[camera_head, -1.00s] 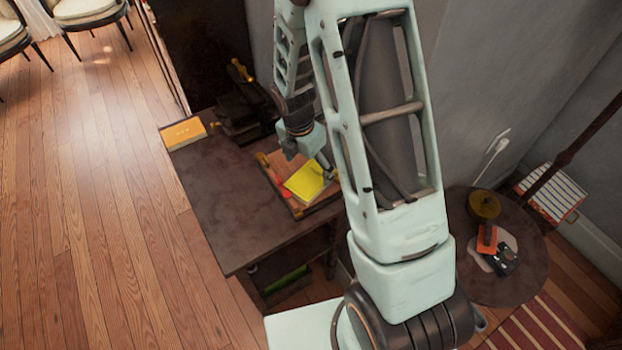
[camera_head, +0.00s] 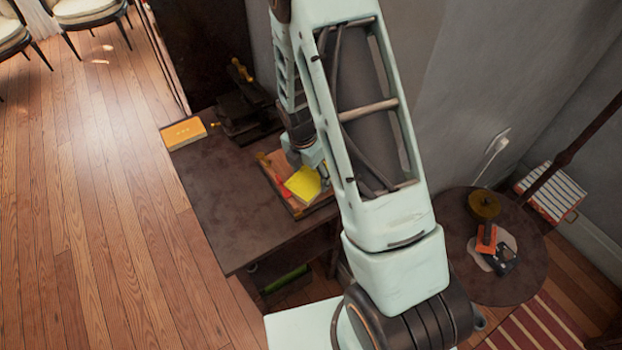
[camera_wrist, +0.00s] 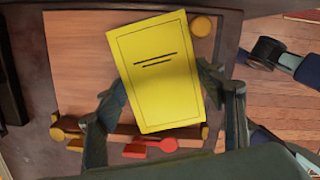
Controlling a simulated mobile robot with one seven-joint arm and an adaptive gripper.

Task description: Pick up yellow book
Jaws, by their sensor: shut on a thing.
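The thin yellow book (camera_head: 302,183) shows over the wooden tray on the dark table. In the wrist view the yellow book (camera_wrist: 155,75) has a black frame line and two title lines and is slightly tilted. My gripper (camera_wrist: 165,95) has one finger at each long side of it and is shut on it. In the head view my gripper (camera_head: 317,170) is at the book's upper right, partly hidden by my arm. I cannot tell whether the book is clear of the tray.
The wooden tray (camera_wrist: 75,70) holds red and yellow pieces near its edge. An orange-yellow book (camera_head: 183,133) lies at the table's far left corner, beside a dark object (camera_head: 245,108). The table's (camera_head: 225,215) left part is clear. A round side table (camera_head: 455,215) stands at right.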

